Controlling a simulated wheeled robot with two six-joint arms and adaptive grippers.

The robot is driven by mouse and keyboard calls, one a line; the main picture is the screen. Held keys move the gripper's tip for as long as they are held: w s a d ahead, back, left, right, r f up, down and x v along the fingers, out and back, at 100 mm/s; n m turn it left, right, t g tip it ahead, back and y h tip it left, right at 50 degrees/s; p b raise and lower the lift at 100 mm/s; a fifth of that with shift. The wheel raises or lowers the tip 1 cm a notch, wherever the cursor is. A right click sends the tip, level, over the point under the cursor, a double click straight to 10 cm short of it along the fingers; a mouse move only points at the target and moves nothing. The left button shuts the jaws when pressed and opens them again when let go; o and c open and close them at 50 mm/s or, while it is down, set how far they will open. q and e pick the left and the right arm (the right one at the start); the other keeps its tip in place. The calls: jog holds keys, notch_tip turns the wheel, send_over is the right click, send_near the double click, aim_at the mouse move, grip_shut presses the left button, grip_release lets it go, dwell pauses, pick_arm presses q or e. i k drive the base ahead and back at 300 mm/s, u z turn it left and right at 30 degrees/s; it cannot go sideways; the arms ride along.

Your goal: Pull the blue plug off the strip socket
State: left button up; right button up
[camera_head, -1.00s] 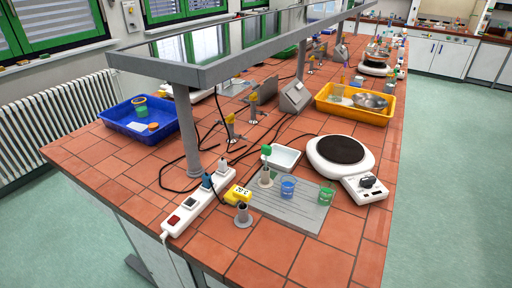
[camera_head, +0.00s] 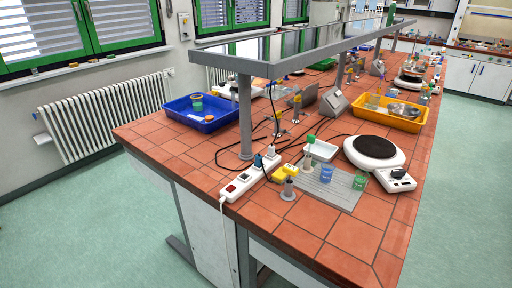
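A white power strip (camera_head: 240,182) lies on the tiled bench near its front left edge, running away from me at a slant. The blue plug (camera_head: 258,161) stands in the strip towards its far end, with a dark cable beside it. A white plug (camera_head: 271,152) sits in the strip just beyond it. Red switches show at the strip's near end. Neither of my grippers is in view.
A grey metal post (camera_head: 245,115) of the overhead shelf rises just behind the strip. A yellow device (camera_head: 285,171) and a small metal cylinder (camera_head: 289,189) stand right of it. A hotplate (camera_head: 374,151) and a blue tray (camera_head: 202,123) are further off. Front tiles are clear.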

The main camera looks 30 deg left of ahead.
aim_at(220, 173)
jog(key=k, duration=0.4)
jog(key=u, duration=0.9)
